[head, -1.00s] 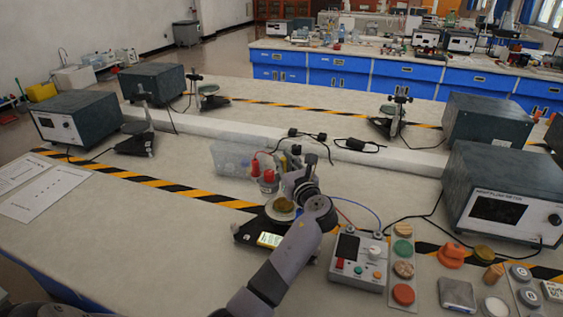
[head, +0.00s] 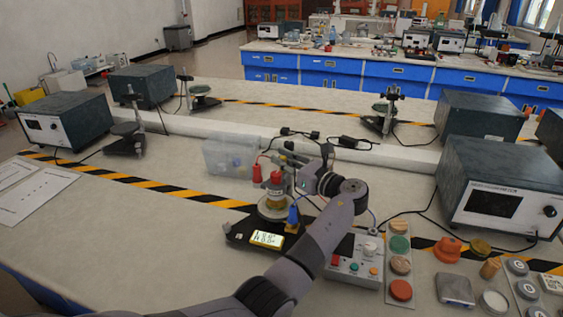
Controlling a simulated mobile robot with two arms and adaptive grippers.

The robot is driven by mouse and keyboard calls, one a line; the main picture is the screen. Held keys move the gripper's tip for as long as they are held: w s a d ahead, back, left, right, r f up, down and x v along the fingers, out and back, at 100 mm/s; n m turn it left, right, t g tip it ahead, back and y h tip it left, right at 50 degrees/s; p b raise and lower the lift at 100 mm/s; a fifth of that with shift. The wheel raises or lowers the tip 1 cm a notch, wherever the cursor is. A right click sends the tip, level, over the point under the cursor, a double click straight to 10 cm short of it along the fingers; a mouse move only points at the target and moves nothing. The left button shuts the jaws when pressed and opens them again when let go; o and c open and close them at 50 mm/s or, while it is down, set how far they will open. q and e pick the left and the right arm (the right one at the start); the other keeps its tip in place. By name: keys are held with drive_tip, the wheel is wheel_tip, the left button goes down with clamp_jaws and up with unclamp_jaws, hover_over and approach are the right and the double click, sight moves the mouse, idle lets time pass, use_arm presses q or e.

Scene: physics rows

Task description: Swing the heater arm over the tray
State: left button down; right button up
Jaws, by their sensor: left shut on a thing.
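The balance (head: 240,232) is a dark base with a lit display (head: 265,239), standing on the near bench at centre. Its small pale round tray (head: 268,209) holds something yellow-brown. The heater arm is a small upright part with a red top (head: 276,179), showing just above and behind the tray; its exact overlap with the tray is hard to tell. My left gripper (head: 288,160) reaches in from the right of it and is shut on the heater arm, its fingertips partly hidden. A blue piece (head: 293,216) stands at the tray's right. My right gripper is not in view.
A control box (head: 355,262) with buttons stands right of the balance, beside coloured discs (head: 400,265). A clear bin (head: 230,157) stands behind, next to another red-topped part (head: 257,173). Cables run behind.

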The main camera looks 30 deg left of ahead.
use_arm(q)
drive_tip(key=shift+f, duration=0.1)
idle(0.5)
drive_tip(key=c, duration=1.8)
unclamp_jaws()
drive_tip(key=shift+d, duration=0.15)
drive_tip(key=v, duration=1.2)
drive_tip(key=shift+w, duration=0.15)
